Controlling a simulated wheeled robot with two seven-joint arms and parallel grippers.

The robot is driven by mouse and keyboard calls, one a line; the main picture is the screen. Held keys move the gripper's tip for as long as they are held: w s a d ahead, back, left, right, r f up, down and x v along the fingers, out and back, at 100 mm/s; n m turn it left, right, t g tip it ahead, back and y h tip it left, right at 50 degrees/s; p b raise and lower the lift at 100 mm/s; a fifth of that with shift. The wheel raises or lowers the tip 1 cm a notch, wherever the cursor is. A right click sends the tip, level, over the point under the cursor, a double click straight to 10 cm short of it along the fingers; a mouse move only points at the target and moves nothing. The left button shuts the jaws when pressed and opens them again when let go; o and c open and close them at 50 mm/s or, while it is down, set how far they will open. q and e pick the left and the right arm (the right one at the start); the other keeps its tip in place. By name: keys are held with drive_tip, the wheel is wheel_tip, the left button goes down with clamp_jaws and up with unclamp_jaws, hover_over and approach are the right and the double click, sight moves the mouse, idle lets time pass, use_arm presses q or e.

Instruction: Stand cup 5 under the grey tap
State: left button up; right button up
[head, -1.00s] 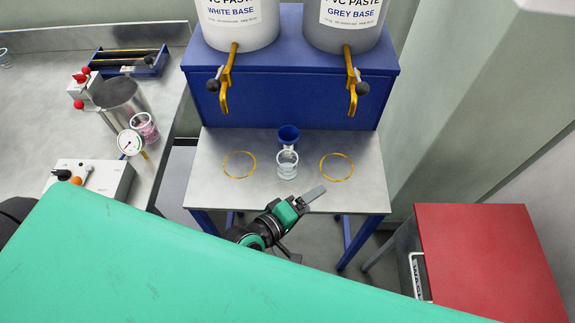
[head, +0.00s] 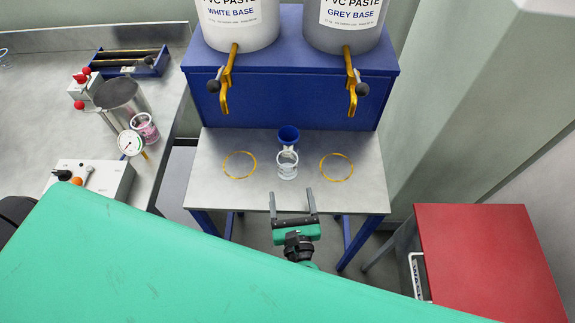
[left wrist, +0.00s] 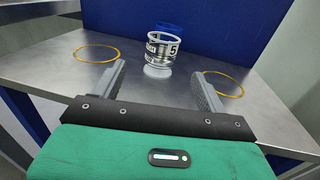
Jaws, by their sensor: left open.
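Cup 5 (head: 287,165) is a clear cup standing upright on the metal table, between the two yellow rings. In the left wrist view the cup (left wrist: 162,52) shows a label with a 5. The grey tap (head: 354,90) hangs from the grey base tank, above and behind the right yellow ring (head: 336,167). My left gripper (head: 293,201) is open and empty at the table's front edge, its fingers pointing at the cup. In the left wrist view the gripper (left wrist: 160,88) has the cup between and beyond its fingertips, not touching. My right gripper is not in view.
A blue cup (head: 289,136) stands just behind cup 5. The left yellow ring (head: 239,164) lies under the white tap (head: 226,90). Both rings are empty. A red cabinet (head: 490,260) is at right; a bench (head: 60,130) with a pot and gauge is at left.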

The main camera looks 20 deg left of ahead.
use_arm(q)
drive_tip(key=p, duration=0.2)
approach(286, 155)
drive_tip(key=x, duration=0.3)
drive_tip(key=shift+w+a+r, duration=0.1)
drive_tip(key=shift+w+a, duration=0.25)
drive_tip(key=shift+w, duration=0.25)
drive_tip(key=p+x, duration=0.2)
drive_tip(key=x, duration=0.2)
drive_tip(key=shift+w, duration=0.1)
drive_tip(key=shift+w+a+p, duration=0.1)
drive_tip(key=shift+w+p, duration=0.25)
drive_tip(key=shift+f, duration=0.25)
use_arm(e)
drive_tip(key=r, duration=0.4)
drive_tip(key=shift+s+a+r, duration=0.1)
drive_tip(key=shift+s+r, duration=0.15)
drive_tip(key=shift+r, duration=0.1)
use_arm(q)
drive_tip(key=c, duration=1)
drive_tip(key=shift+c, duration=0.7)
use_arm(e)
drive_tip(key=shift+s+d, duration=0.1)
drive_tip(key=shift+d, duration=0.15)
use_arm(q)
drive_tip(key=shift+r, duration=0.1)
